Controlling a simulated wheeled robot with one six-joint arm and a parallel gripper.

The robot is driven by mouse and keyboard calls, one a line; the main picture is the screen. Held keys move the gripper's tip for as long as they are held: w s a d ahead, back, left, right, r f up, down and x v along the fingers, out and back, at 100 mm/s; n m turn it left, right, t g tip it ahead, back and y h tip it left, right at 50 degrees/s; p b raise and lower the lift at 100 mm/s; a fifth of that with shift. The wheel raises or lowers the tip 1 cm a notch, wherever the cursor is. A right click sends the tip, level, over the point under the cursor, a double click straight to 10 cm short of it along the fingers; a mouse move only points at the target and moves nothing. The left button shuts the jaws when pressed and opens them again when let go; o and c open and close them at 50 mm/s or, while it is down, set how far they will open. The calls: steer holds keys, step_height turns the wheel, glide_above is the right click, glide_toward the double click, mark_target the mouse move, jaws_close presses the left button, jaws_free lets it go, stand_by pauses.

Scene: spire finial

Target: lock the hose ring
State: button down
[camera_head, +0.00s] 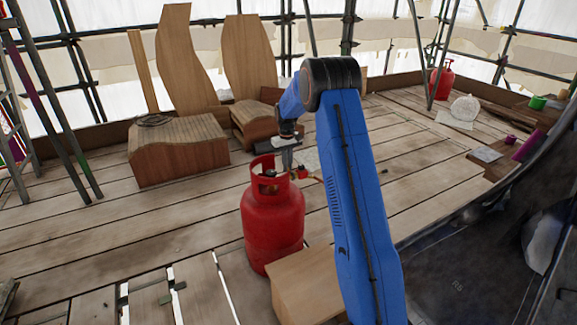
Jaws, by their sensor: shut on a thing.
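A red gas cylinder (272,222) stands upright on the plank floor, with a red collar around its top. My gripper (287,163) reaches down to the valve at the cylinder's top, inside or just over the collar. It is shut on a small part there, which I take to be the hose ring. The ring is mostly hidden by the fingers and too small to make out. A small red fitting (302,172) shows just right of the fingers, with a bit of orange hose (318,180) running behind my blue arm.
A wooden box (305,285) stands close in front of the cylinder. A curved-top wooden block (178,158) is at the back left. Another red cylinder (442,80) stands far right. Floor left of the near cylinder is mostly clear, with gaps between the planks in front.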

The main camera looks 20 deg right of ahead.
steer(key=g, duration=0.1)
steer(key=f+g, duration=0.1)
steer(key=g, duration=0.1)
steer(key=w+f+g, duration=0.1)
steer(key=g, duration=0.1)
steer(key=shift+f, duration=0.25)
steer(key=f+g, duration=0.1)
steer(key=g, duration=0.1)
steer(key=shift+f+g, duration=0.15)
steer(key=shift+g, duration=0.25)
steer(key=shift+s+f+g, duration=0.1)
steer(key=shift+f+g, duration=0.3)
steer(key=shift+g, duration=0.4)
steer(key=c, duration=1.8)
jaws_free()
steer(key=shift+c, duration=0.2)
steer(key=shift+r, duration=0.1)
